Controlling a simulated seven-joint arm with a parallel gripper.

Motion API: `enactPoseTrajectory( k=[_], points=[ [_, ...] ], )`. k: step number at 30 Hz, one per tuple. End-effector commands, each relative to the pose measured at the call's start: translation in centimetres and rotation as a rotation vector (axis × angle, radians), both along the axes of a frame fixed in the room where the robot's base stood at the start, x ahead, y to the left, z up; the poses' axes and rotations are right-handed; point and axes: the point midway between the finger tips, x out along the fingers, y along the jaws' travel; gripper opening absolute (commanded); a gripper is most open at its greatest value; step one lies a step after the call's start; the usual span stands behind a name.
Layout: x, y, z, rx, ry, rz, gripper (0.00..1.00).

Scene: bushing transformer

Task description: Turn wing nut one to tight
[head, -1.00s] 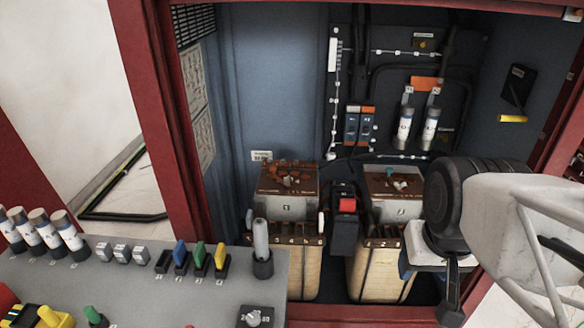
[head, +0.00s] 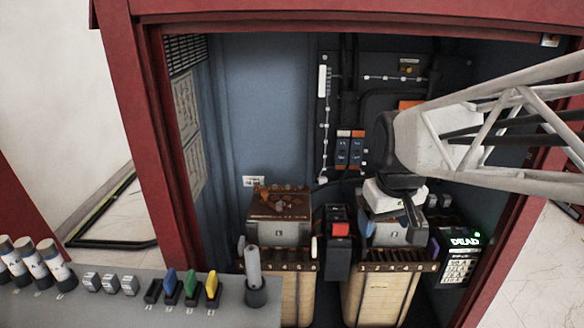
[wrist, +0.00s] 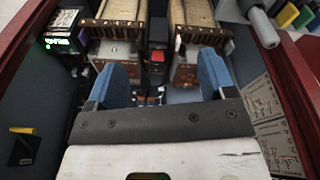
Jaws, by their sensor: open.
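My gripper (head: 402,236) is at the right transformer unit (head: 388,236) inside the red-framed cabinet. Its two blue fingers are apart, with nothing held between them; they also show in the wrist view (wrist: 163,82). The gripper hides much of the right unit's top. The left transformer unit (head: 278,234) has a rusty brown top with a small reddish piece (head: 279,206) on it, which may be a wing nut. In the wrist view both units stand beyond the fingers, the right unit (wrist: 115,50) at left. I cannot tell which part is wing nut one.
A black block with a red switch (head: 340,229) stands between the units. A lit display box (head: 461,257) is right of them. A grey console (head: 110,305) with levers and cylinders fills the lower left. The red cabinet frame (head: 138,150) borders the opening.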

Motion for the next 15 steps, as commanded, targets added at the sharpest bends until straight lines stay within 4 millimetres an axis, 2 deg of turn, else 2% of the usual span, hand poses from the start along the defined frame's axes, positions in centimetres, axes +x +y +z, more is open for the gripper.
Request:
enactPoseTrajectory(
  k=[1,15],
  points=[
    [1.3,0.4,0.0,-0.003,0.006,0.023,0.77],
    [12.6,4.1,-0.6,-0.033,0.046,0.251,0.77]
  ],
)
